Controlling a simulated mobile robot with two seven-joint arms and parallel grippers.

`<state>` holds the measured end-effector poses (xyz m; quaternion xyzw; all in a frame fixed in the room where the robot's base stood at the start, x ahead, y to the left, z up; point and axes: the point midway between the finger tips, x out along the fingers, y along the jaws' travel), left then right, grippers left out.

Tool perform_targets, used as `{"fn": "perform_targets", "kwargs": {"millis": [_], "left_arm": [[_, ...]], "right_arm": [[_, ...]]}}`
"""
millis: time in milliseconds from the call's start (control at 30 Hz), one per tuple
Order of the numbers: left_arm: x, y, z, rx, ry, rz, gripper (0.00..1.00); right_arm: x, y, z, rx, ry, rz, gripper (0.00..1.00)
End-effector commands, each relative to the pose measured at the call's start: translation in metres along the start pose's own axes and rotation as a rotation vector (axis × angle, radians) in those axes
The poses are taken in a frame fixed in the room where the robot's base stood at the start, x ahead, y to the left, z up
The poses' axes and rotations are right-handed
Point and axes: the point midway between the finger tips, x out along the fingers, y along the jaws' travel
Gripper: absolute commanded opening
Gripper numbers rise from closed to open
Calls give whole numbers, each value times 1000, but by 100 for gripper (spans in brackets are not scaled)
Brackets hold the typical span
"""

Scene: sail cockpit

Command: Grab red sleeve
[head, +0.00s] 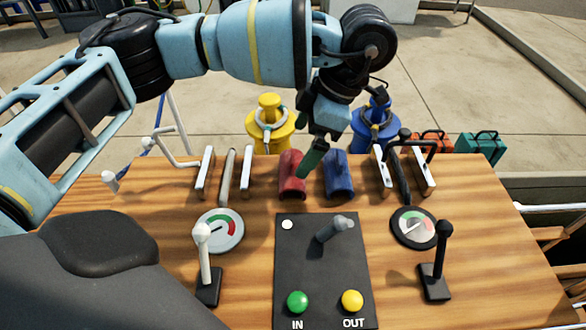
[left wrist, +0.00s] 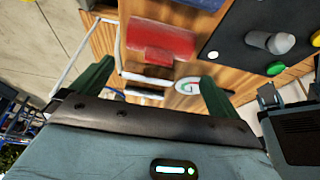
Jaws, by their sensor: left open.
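The red sleeve (head: 292,175) is a curved half-tube on the wooden table, left of a matching blue sleeve (head: 339,174). My left gripper (head: 314,158) hangs from above over the gap between the two sleeves, close to the red one's right edge. In the left wrist view its two green fingers (left wrist: 156,70) are spread apart with nothing between them. The red sleeve (left wrist: 160,40) lies beyond the fingertips in that view, whole and not gripped. In the head view I cannot tell the exact height of the fingers above the sleeve. My right gripper is not in view.
Metal levers and white plates (head: 205,172) stand left of the red sleeve, with more on the right. A black panel (head: 322,270) with buttons and a grey lever lies in front, between two gauges. Yellow (head: 270,130) and blue (head: 375,128) winch-like posts stand behind.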

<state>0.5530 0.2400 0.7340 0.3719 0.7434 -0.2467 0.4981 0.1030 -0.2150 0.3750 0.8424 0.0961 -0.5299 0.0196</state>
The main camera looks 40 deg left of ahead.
Motion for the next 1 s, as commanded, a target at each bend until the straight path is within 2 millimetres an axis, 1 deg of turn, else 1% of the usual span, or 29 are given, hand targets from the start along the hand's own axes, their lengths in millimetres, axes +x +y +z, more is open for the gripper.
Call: {"fn": "perform_targets", "kwargs": {"millis": [33,100,167,300,367,600,700,800,1000], "left_arm": [[10,0,1,1,3,-4,100],[18,0,1,0,3,-6,100],[21,0,1,0,2,-4,100],[22,0,0,0,1,-2,100],[26,0,0,-1,1,-3,100],[62,2,-1,1,4,-7,100],[70,1,-2,2,3,-5,100],[73,2,-3,0,1,-4,100],[72,1,-3,-1,1,-3,100]], "right_arm": [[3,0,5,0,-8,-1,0],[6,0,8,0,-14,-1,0],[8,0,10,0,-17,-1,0],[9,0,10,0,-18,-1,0],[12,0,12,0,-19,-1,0],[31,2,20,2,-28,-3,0],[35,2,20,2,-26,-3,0],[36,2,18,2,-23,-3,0],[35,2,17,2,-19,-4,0]]}}
